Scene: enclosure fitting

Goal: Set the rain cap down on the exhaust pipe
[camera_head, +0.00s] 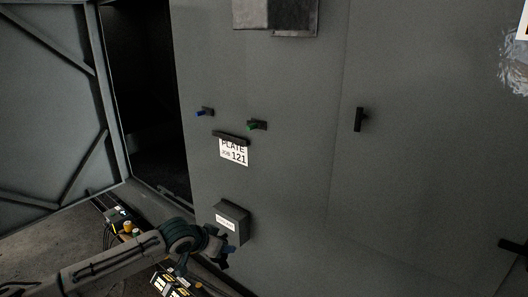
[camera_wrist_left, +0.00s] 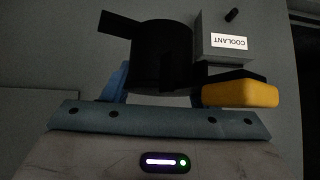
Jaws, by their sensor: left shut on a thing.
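The rain cap (camera_wrist_left: 162,58) looks like a black round body with a flat flap sticking out to the upper left in the left wrist view. In the head view my left gripper (camera_head: 217,242) is at the lower middle, in front of the coolant box; the cap is too dark and small there to make out clearly. I cannot pick out the exhaust pipe in either view. My right gripper is not in view.
The coolant box (camera_head: 231,220) juts from the grey wall (camera_head: 285,200) and shows behind the cap in the left wrist view (camera_wrist_left: 226,52). Above it are a plate sign (camera_head: 234,152), a blue knob (camera_head: 202,113) and a green knob (camera_head: 253,125). A dark doorway (camera_head: 147,90) stands open at left.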

